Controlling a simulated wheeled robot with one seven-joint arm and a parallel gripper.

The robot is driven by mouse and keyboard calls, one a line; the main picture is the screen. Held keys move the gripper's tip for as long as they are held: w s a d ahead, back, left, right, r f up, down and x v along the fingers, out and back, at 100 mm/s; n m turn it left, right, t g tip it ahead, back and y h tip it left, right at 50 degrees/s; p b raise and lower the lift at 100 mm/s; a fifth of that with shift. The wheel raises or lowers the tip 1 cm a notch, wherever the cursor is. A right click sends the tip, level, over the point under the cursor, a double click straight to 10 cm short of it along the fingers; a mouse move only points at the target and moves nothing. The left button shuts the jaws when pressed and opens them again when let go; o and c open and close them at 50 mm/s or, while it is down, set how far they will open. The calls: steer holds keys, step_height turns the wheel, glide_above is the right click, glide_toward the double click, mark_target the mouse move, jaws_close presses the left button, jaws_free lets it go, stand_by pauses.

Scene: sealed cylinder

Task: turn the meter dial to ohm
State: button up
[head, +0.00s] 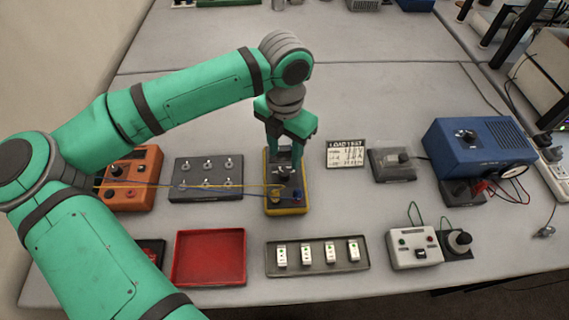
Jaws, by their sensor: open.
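The meter (288,208) is a dark box with a yellow edge, lying on the grey bench in the middle. Yellow and blue leads run from its lower part to the left. My gripper (285,163) points down over the upper part of the meter, its fingers around or just above the dial area. The jaws are open. The fingers and their shadow hide most of the dial, so I cannot tell its setting or whether the fingers touch it.
Left of the meter are a dark terminal board (206,192) and an orange box (143,192). In front are a red tray (209,277) and a tray of white modules (356,266). To the right stand a load-test card (346,154), a blue supply (480,145) and a white switch box (412,259).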

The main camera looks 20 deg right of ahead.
mark_target(285, 171)
step_height(285, 171, down, 7)
steer(key=shift+r, duration=0.15)
steer(key=shift+c, duration=0.6)
steer(key=c, duration=0.9)
